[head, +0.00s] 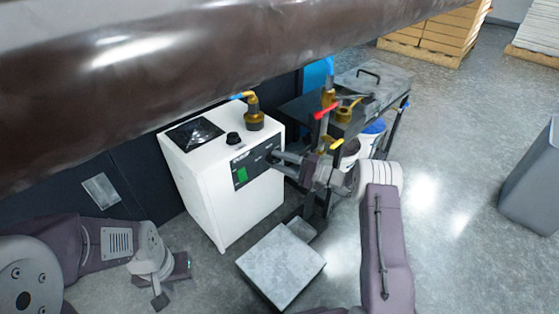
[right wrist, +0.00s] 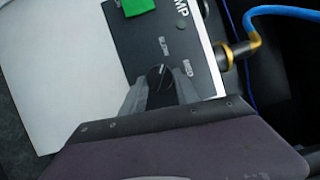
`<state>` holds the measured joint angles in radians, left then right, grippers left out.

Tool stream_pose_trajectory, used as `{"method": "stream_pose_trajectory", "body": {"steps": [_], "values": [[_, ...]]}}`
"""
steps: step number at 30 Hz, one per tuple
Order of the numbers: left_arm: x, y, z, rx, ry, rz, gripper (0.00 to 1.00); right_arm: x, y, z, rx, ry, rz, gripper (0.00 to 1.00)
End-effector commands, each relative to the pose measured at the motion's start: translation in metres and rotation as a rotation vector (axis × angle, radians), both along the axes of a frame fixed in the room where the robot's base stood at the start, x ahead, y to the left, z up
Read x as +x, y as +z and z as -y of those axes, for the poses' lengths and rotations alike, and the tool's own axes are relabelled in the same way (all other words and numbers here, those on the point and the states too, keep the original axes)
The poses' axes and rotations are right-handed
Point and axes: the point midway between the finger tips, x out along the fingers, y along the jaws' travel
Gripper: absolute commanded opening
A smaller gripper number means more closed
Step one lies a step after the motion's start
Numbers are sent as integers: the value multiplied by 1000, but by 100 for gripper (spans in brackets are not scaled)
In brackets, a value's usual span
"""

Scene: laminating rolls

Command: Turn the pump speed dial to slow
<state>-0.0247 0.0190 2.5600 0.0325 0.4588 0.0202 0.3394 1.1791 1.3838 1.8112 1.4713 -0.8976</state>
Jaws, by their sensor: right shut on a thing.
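The pump is a white box (head: 205,185) with a dark control panel (head: 253,165) on its front. The panel carries a green part (head: 241,176), also seen in the right wrist view (right wrist: 138,7). In the head view my right gripper (head: 277,160) reaches the panel's right end and hides the dial. It is shut on the dial. My left gripper (head: 174,281) is empty, low at the left, away from the pump.
A large dark roll (head: 200,70) crosses the top of the head view. A dark cart (head: 371,88) with red- and yellow-handled valves stands right of the pump. A grey block (head: 281,265) lies on the floor in front.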

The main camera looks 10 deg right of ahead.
Motion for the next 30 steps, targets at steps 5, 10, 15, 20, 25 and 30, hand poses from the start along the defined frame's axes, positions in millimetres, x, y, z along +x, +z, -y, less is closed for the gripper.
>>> {"method": "stream_pose_trajectory", "body": {"steps": [5,10,15,20,25,30], "values": [[0,4,0,0,0,0,36,0,2,0,-64,0,44,0],[0,5,0,0,0,0,36,0,2,0,-100,-1,65,0],[0,5,0,0,0,0,36,0,2,0,-113,0,75,0],[0,5,0,0,0,0,36,0,2,0,-116,0,77,0],[0,5,0,0,0,0,36,0,2,0,-116,0,77,0],[0,5,0,0,0,0,36,0,2,0,-115,0,77,58]]}}
